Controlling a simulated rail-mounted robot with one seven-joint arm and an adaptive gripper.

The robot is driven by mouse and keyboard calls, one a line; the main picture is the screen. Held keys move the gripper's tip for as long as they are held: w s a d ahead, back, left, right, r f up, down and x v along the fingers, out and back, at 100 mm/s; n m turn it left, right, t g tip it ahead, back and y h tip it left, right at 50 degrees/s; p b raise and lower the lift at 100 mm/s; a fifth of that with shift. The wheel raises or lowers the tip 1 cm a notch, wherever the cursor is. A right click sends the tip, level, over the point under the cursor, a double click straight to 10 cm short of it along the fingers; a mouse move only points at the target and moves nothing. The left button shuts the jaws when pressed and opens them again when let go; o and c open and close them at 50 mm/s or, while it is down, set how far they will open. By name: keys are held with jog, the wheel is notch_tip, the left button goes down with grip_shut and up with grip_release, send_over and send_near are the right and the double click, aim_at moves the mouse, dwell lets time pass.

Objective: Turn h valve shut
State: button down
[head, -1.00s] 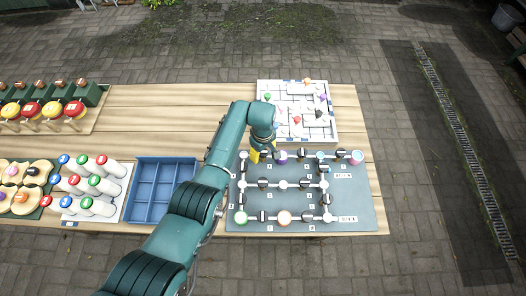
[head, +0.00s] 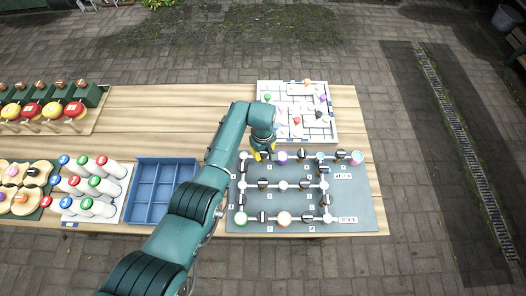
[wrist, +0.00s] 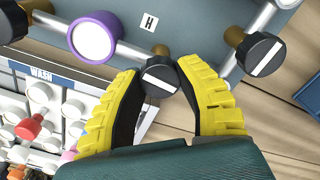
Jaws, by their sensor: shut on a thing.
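The h valve is a round black knob (wrist: 158,77) with a white stripe, beside the white H label (wrist: 148,22) in the wrist view. My gripper (wrist: 157,78) has its yellow fingers closed around the knob's sides. The stripe lies a little tilted, close to the direction of the pipe (wrist: 130,53) leading to the purple-rimmed round part (wrist: 94,38). In the head view, my gripper (head: 265,152) is at the top row of the grey pipe board (head: 360,205), left of the purple part (head: 282,157). My fingers and arm partly cover the valve there.
Another striped black knob (wrist: 263,55) sits close to my right finger. A white board with coloured pegs (head: 298,132) lies just beyond the pipe board. A blue divided tray (head: 165,188) and bottles with coloured caps (head: 92,186) stand to the left.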

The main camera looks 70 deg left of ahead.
jog(key=m, duration=0.4)
jog(key=shift+f, duration=0.15)
jog(key=m, duration=0.4)
jog(key=shift+m, duration=0.4)
jog(key=m, duration=0.4)
jog(key=shift+s+d+m, duration=0.1)
jog(key=shift+m, duration=0.2)
jog(key=shift+f+m, duration=0.1)
jog(key=shift+m, duration=1.7)
jog(key=c, duration=0.6)
grip_release()
